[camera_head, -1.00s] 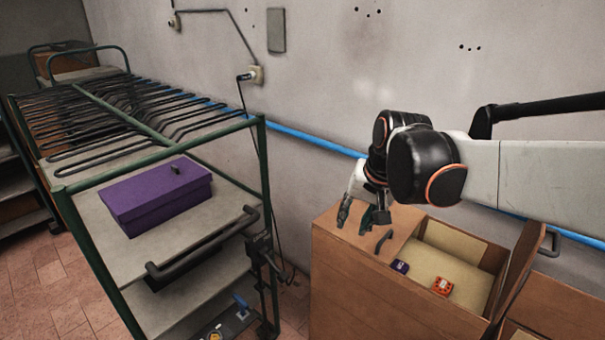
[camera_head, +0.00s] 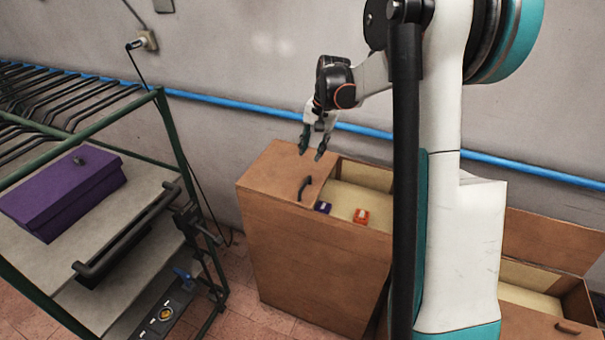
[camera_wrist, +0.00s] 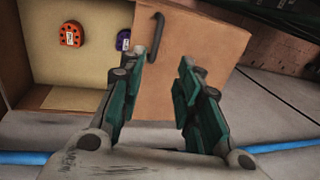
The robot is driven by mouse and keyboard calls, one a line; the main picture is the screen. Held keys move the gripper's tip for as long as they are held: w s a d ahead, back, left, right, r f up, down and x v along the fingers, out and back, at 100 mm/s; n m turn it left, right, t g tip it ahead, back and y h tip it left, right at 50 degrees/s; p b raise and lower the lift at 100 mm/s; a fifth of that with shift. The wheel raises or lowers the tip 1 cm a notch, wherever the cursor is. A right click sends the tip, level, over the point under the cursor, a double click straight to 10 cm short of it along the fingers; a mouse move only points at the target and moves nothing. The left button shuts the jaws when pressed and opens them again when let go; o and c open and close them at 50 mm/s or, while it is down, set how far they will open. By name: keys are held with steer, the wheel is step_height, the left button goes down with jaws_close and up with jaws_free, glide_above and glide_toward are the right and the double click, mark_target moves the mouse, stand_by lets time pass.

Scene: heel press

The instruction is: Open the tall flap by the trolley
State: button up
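The tall brown cabinet (camera_head: 300,250) stands to the right of the trolley (camera_head: 125,290). Its flap (camera_head: 283,165) is a flat brown panel over the left part of the top and looks closed. A dark curved handle (camera_head: 305,187) sits near its front right corner. My gripper (camera_head: 311,152) is open and empty, fingers pointing down, near the flap's far edge. In the wrist view, the open fingers (camera_wrist: 157,88) straddle part of the flap (camera_wrist: 192,45), with the handle (camera_wrist: 156,36) beyond the fingertips. I cannot tell whether they touch it.
Beside the flap, an open compartment (camera_head: 350,196) holds a purple item (camera_head: 322,207) and an orange item (camera_head: 361,216). A lower open box (camera_head: 531,300) stands at right. The trolley carries a purple box (camera_head: 62,195). A blue pipe (camera_head: 262,110) runs along the wall behind.

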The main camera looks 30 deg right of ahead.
mark_target(305, 183)
steer(key=f+b, duration=0.1)
steer(key=f, duration=0.3)
steer(key=w+f, duration=0.1)
steer(key=f, duration=0.4)
steer(key=w+f+b, duration=0.1)
steer(key=f, duration=0.4)
steer(key=shift+w+a+b, duration=0.15)
steer(key=shift+a+b, duration=0.2)
steer(key=shift+c, duration=0.2)
jaws_close()
